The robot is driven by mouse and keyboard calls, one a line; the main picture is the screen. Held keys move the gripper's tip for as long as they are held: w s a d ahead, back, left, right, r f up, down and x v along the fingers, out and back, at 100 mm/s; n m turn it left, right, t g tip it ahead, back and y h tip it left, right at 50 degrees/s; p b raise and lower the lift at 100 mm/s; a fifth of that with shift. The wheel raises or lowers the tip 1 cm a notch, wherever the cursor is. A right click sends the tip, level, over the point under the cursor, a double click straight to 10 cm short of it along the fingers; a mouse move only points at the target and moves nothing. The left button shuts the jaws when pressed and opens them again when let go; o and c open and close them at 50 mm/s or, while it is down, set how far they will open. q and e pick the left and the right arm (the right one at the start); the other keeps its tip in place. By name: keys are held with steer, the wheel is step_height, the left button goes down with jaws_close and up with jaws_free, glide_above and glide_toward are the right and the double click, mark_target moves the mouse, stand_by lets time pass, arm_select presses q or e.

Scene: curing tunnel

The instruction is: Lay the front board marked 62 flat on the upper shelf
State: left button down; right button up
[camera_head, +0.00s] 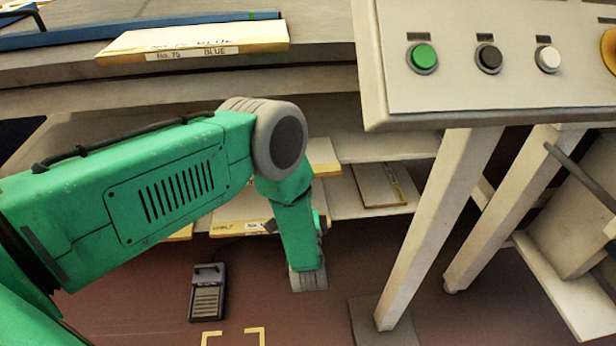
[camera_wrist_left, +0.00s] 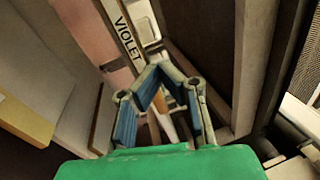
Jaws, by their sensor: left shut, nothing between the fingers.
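I cannot read the number 62 on any board. A pale board (camera_head: 240,213) lies on the lower shelf, partly behind my left arm; its front-edge label is too small to read fully. My left gripper shows in the left wrist view (camera_wrist_left: 162,72), with blue-padded fingers shut and nothing held. In the head view my green arm bends down in front of the shelves, and its fingers cannot be made out. A strip reading VIOLET (camera_wrist_left: 130,39) lies just beyond the fingers in the wrist view. My right gripper is not in view.
A board marked No. 75 BLUE (camera_head: 195,40) lies on the top surface. Another board (camera_head: 378,185) lies on the lower shelf (camera_head: 345,207). A button panel (camera_head: 490,60) on pale legs stands at right. A grey pedal-like device (camera_head: 208,292) is on the floor.

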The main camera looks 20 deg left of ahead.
arm_select(q)
steer(key=s+d+f+m+h+p, duration=0.25)
steer(key=s+m+h, duration=0.35)
steer(key=h, duration=0.4)
steer(key=n+b, duration=0.1)
steer(key=b, duration=0.3)
glide_toward(319, 177)
steer(key=w+d, duration=0.3)
steer(key=w, duration=0.3)
steer(key=a, duration=0.3)
steer(key=shift+f+b, duration=0.1)
steer(key=shift+b, duration=0.25)
steer(key=shift+w+a, duration=0.2)
steer(key=shift+a, duration=0.45)
steer(key=a, duration=0.1)
steer(key=w+a, duration=0.1)
steer(key=a, duration=0.1)
steer(key=shift+a+p, duration=0.35)
steer(key=shift+p, duration=0.05)
steer(key=shift+w+a, duration=0.1)
steer(key=shift+a, duration=0.1)
steer(key=shift+d, duration=0.1)
